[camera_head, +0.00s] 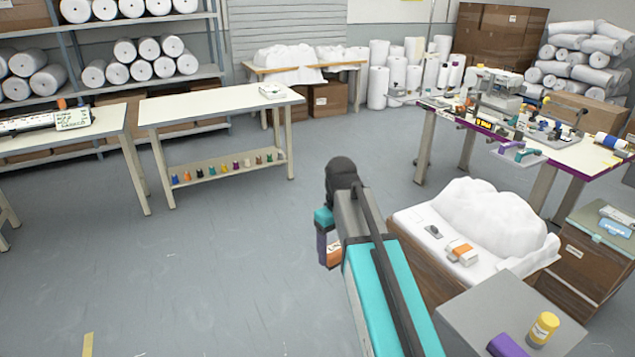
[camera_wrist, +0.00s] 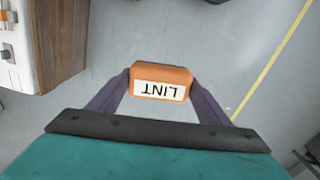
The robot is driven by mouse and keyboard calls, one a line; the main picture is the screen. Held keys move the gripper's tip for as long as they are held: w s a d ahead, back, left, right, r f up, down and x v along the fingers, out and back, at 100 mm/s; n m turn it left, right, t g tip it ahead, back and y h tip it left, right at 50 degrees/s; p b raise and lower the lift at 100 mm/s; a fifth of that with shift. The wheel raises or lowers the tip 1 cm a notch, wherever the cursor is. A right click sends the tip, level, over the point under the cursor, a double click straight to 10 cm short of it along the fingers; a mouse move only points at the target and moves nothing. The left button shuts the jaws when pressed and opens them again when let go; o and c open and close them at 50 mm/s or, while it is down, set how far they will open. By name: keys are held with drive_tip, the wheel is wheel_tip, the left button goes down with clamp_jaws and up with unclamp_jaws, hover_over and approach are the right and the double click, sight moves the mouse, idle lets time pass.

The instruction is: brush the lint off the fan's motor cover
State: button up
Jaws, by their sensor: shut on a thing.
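My gripper (camera_wrist: 160,82) is shut on an orange lint brush (camera_wrist: 160,71) with a white label reading LINT, upside down in the wrist view. Its two purple fingers press on the brush's left and right sides. In the head view my gripper (camera_head: 328,246) hangs over open floor left of the wooden crate, and the orange of the brush shows beside a finger. The brush's bristles are not visible. I cannot make out the fan or its motor cover in either view.
A wooden crate (camera_head: 425,262) holds white fabric with a small orange-and-white item (camera_head: 462,252) on it. A grey cabinet (camera_head: 480,312) carries a yellow bottle (camera_head: 543,328). A crowded sewing table (camera_head: 580,152) stands right, a cream table (camera_head: 215,104) back left. The floor between is clear.

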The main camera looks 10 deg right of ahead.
drive_tip(key=s+f+m, duration=0.5)
drive_tip(key=s+f, duration=0.1)
drive_tip(key=f, duration=0.5)
drive_tip(key=shift+f, duration=0.2)
drive_tip(key=shift+s+a, duration=0.1)
